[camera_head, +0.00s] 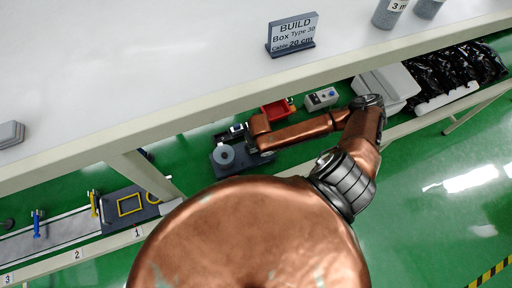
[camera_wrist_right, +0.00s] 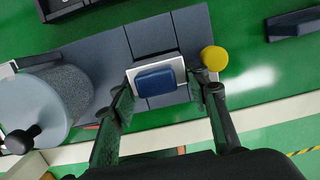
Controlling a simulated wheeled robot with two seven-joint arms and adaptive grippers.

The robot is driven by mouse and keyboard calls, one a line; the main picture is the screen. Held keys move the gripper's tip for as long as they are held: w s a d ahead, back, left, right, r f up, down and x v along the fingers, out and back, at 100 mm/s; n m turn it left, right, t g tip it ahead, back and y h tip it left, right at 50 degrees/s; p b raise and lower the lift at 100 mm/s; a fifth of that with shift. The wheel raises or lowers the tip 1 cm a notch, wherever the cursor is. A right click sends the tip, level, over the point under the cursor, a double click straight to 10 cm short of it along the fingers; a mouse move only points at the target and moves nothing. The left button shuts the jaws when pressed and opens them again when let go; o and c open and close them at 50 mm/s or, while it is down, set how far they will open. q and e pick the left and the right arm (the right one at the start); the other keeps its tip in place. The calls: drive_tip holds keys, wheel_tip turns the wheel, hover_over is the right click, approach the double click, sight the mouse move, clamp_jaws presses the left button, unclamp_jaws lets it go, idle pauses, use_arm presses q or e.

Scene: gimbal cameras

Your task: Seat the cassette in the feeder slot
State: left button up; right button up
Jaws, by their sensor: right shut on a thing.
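The cassette, a blue block on a white plate (camera_wrist_right: 160,78), lies between the fingertips of my right gripper (camera_wrist_right: 164,86) in the right wrist view. The right gripper is shut on it, one finger at each side. The cassette is over the dark grey feeder (camera_wrist_right: 98,52), which has panels with straight seams. I cannot tell whether it touches the feeder or where the slot is beneath it. In the head view my right gripper (camera_head: 242,134) is small beside the feeder base (camera_head: 232,168). My left gripper is not in view.
A grey cylinder (camera_wrist_right: 68,92) with a black knob stands left of the cassette, and a yellow knob (camera_wrist_right: 214,58) is close to the right finger. In the head view a red bin (camera_head: 277,109) and a grey box with buttons (camera_head: 321,98) stand nearby, below a white tabletop (camera_head: 150,60).

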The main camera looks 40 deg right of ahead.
drive_tip(key=shift+f+b, duration=0.4)
drive_tip(key=shift+f, duration=0.7)
drive_tip(key=o, duration=1.3)
drive_tip(key=shift+r, duration=0.15)
drive_tip(key=r, duration=0.4)
drive_tip(key=s+r, duration=0.1)
drive_tip(key=r, duration=0.6)
drive_tip(key=shift+s+a+r, duration=0.3)
drive_tip(key=shift+s+a, duration=0.05)
drive_tip(key=shift+s+f, duration=0.1)
